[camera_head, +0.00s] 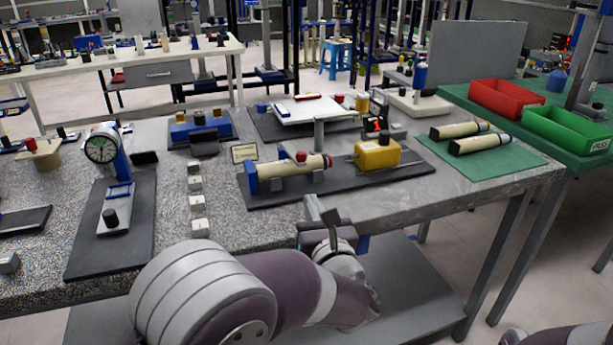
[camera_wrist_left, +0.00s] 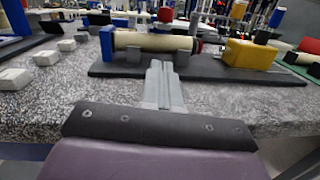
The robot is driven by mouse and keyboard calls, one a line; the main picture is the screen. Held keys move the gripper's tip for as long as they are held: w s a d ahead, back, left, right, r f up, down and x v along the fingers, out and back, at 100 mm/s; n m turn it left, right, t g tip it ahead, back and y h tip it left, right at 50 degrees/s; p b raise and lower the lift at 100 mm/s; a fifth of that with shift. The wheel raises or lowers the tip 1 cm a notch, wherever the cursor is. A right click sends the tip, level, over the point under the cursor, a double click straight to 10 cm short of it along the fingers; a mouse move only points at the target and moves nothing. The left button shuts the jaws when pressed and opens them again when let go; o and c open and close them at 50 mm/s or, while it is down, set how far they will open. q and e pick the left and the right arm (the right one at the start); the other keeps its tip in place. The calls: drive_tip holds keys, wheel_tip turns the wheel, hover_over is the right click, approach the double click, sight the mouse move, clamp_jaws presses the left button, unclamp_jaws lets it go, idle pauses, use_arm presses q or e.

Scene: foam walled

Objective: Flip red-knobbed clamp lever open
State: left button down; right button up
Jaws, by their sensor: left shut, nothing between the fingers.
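A cream cylinder (camera_head: 283,168) lies on grey rests on a dark base plate (camera_head: 350,184), with a blue block (camera_head: 251,178) at its left end. A small red knob (camera_head: 301,157) shows at the top of the cylinder towards its right end; I cannot make out its lever or the lever's angle. My left gripper (camera_head: 320,208) is shut and empty, in front of the plate's near edge. Its fingers (camera_wrist_left: 161,68) point at the cylinder and appear apart from it. My right gripper is out of view.
A yellow block (camera_head: 377,154) with metal rods stands right of the cylinder. Several small pale blocks (camera_head: 197,202) stand in a row to the left. A dial gauge (camera_head: 103,147) is further left. Two cream cylinders lie on a green mat (camera_head: 485,162) at right.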

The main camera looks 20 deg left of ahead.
sight(302, 166)
use_arm(q)
drive_tip(key=x, duration=0.3)
drive_tip(key=shift+w+a+r, duration=0.2)
drive_tip(key=shift+w, duration=0.05)
drive_tip(key=shift+w+a+r, duration=0.25)
drive_tip(key=shift+w+r, duration=0.45)
drive_tip(key=shift+r, duration=0.3)
drive_tip(key=shift+w+a+r, duration=0.1)
drive_tip(key=shift+w+r, duration=0.2)
drive_tip(key=shift+r, duration=0.05)
drive_tip(key=shift+r+p, duration=0.1)
drive_tip(key=shift+p, duration=0.3)
